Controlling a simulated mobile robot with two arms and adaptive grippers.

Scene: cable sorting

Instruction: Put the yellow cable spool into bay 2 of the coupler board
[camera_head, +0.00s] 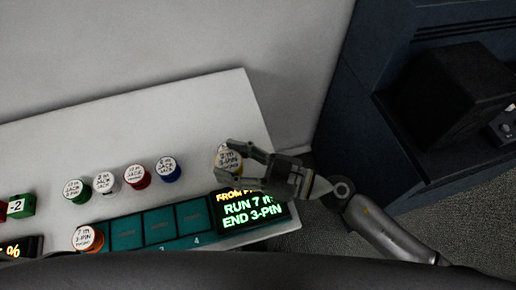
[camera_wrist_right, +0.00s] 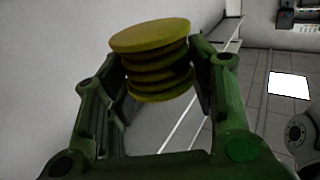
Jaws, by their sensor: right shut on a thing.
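The yellow cable spool (camera_head: 229,158) has a white label on top that reads 3-PIN. My right gripper (camera_head: 240,165) is shut on it, near the right end of the white table. The right wrist view shows the ribbed yellow spool (camera_wrist_right: 152,60) between the two fingers of the right gripper (camera_wrist_right: 150,75). The teal coupler board (camera_head: 160,228) lies along the table's front, left of and nearer than the spool. Its bay 2 (camera_head: 125,232) looks empty, and an orange spool (camera_head: 87,237) sits in the leftmost bay. My left gripper is out of view.
Green (camera_head: 76,190), white (camera_head: 107,181), red (camera_head: 137,175) and blue (camera_head: 167,169) spools stand in a row behind the board. A lit display (camera_head: 250,211) stands at the board's right end, close below my right gripper. A green block (camera_head: 20,206) is at far left.

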